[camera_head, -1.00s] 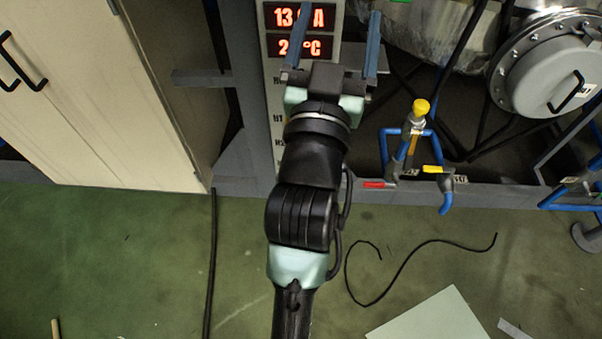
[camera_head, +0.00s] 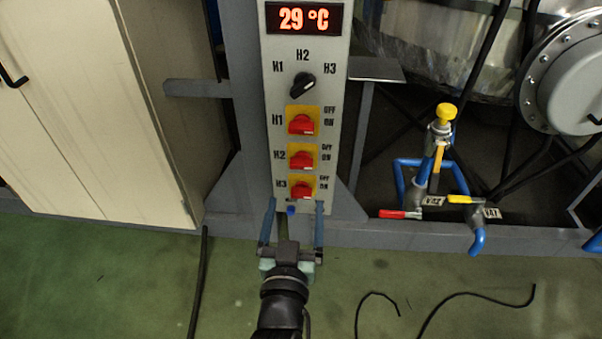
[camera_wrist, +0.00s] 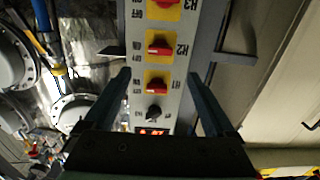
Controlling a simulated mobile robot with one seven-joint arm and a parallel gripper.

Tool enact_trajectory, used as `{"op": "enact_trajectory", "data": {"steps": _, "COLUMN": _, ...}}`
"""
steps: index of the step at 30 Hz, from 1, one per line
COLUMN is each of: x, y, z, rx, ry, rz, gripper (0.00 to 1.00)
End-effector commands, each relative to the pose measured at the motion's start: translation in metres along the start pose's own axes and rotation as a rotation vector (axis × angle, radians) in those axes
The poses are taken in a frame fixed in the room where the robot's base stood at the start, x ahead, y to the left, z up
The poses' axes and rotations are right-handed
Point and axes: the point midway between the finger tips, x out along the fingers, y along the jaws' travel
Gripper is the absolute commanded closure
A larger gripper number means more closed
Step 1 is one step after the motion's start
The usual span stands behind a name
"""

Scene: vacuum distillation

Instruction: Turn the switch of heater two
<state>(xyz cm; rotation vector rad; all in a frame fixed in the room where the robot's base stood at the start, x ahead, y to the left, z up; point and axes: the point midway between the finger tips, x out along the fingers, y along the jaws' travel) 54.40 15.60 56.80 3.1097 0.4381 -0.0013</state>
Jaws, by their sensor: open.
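The heater two switch is a red knob on a yellow plate marked H2 (camera_head: 302,159), in the middle of three such switches on the grey control panel (camera_head: 343,75). In the wrist view, which shows the panel upside down, the H2 switch (camera_wrist: 160,46) lies between the H3 and H1 switches. My gripper (camera_head: 295,205) is open and empty. In the head view its fingers stand apart at the panel's lower end, below the H3 switch (camera_head: 302,189). In the wrist view my gripper's fingers (camera_wrist: 158,75) flank the panel near the H1 switch (camera_wrist: 156,86). No contact shows.
A beige cabinet (camera_head: 95,120) stands left. Blue pipes with a yellow-topped valve (camera_head: 446,112) stand right. A black cable (camera_head: 470,295) lies on the floor.

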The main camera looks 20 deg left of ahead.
Motion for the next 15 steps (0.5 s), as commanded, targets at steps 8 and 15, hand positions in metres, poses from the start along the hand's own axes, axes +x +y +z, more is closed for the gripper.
{"op": "enact_trajectory", "data": {"steps": 8, "x": 0.047, "y": 0.000, "z": 0.001, "rx": 0.002, "ry": 0.005, "rz": 0.000, "gripper": 0.10}}
{"op": "enact_trajectory", "data": {"steps": 15, "x": 0.086, "y": 0.000, "z": 0.001, "rx": 0.001, "ry": 0.004, "rz": 0.000, "gripper": 0.10}}
